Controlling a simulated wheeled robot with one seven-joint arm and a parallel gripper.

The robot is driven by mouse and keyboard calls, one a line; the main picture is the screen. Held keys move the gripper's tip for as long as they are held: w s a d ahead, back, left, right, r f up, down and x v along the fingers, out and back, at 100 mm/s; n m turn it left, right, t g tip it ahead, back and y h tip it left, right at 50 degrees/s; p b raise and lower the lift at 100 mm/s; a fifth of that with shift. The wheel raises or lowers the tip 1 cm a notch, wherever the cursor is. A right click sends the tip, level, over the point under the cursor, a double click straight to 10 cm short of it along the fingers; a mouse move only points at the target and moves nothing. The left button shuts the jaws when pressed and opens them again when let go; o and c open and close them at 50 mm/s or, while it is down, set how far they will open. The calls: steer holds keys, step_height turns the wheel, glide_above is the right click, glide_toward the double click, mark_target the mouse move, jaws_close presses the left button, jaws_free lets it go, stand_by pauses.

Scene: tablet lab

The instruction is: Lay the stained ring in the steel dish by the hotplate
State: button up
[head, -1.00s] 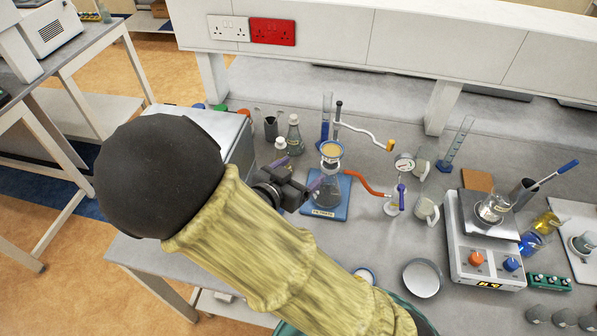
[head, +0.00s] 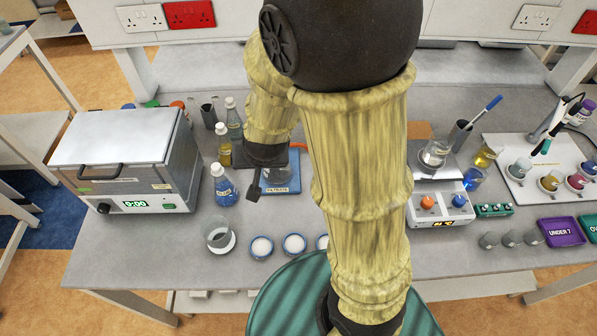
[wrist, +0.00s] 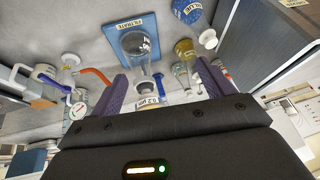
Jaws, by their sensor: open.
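My gripper (head: 254,188) is open, just left of the filter flask (head: 276,178) on its blue FILTRATE mat (head: 290,184). In the wrist view its two purple fingers (wrist: 161,76) stand apart, with the flask (wrist: 134,44) beyond them. A 0.2 µm label (wrist: 152,101) shows low between the fingers; I cannot tell whether anything touches them. I cannot single out the stained ring in the current views. The hotplate (head: 440,207) is right of my arm. The steel dish is hidden in the head view, apparently behind my arm.
An oven (head: 130,150) stands at the left.

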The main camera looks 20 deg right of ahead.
steer(key=s+d+r+n+g, duration=0.2)
steer(key=s+d+g, duration=0.1)
steer(key=s+d, duration=0.4)
steer(key=shift+s+d+r+n, duration=0.15)
steer(key=shift+s+r+n, duration=0.2)
steer(key=shift+s, duration=0.25)
steer(key=shift+o, duration=0.3)
steer(key=w+r+t, duration=0.2)
steer(key=w+r, duration=1)
steer(key=shift+w+a+r+h, duration=0.2)
steer(key=shift+a+r+h, duration=0.1)
steer(key=shift+a, duration=0.05)
steer(key=b+x, duration=0.1)
steer(key=x, duration=1.1)
steer(key=shift+b, duration=0.3)
